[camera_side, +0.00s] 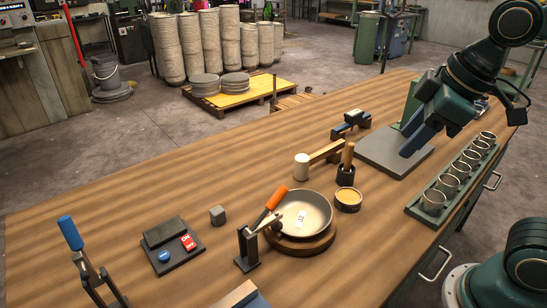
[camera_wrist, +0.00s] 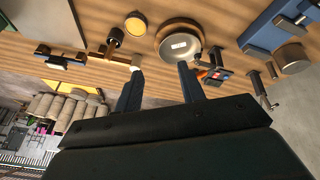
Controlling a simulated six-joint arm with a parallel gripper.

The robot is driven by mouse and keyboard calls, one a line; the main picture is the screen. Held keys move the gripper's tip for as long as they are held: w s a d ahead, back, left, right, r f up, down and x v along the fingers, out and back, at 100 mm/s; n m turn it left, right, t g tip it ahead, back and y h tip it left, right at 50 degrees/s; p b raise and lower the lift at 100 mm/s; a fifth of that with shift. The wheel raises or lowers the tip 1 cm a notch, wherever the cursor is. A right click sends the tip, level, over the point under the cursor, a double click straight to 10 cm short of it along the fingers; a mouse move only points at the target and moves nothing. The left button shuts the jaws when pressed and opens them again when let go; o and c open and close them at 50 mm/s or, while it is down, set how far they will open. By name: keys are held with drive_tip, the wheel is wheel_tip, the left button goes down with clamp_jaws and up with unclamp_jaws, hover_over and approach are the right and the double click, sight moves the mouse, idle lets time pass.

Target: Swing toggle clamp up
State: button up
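The toggle clamp (camera_side: 247,248) stands beside the bowl in the side view, with a dark upright post, an orange handle (camera_side: 277,197) slanting up and a short arm at the bowl's rim. Whether its tip touches the bowl is too small to tell. The shallow metal bowl (camera_side: 304,210) with a white label sits on a round wooden base (camera_side: 300,245); the bowl (camera_wrist: 180,42) also shows at the top of the wrist view. My gripper (camera_side: 410,146) is high at the right, well away from the clamp. Its blue fingers (camera_wrist: 160,68) are apart and empty.
A tray of metal cups (camera_side: 452,185) lies right. A red-and-blue button box (camera_side: 173,246) and a blue-handled lever (camera_side: 70,233) are left.

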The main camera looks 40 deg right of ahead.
drive_tip(key=w+a+n+g, duration=0.1)
drive_tip(key=w+a+n, duration=0.4)
drive_tip(key=w+n, duration=0.2)
drive_tip(key=n+g, duration=0.1)
drive_tip(key=n, duration=0.6)
hover_over(285, 188)
drive_tip(key=s, duration=0.2)
drive_tip(key=shift+s+d+f, duration=0.2)
drive_tip(key=shift+d+f, duration=0.2)
drive_tip(key=x, duration=1.3)
drive_tip(key=shift+s+f, duration=0.1)
drive_tip(key=shift+f, duration=0.35)
drive_tip(key=shift+c, duration=0.3)
clamp_jaws()
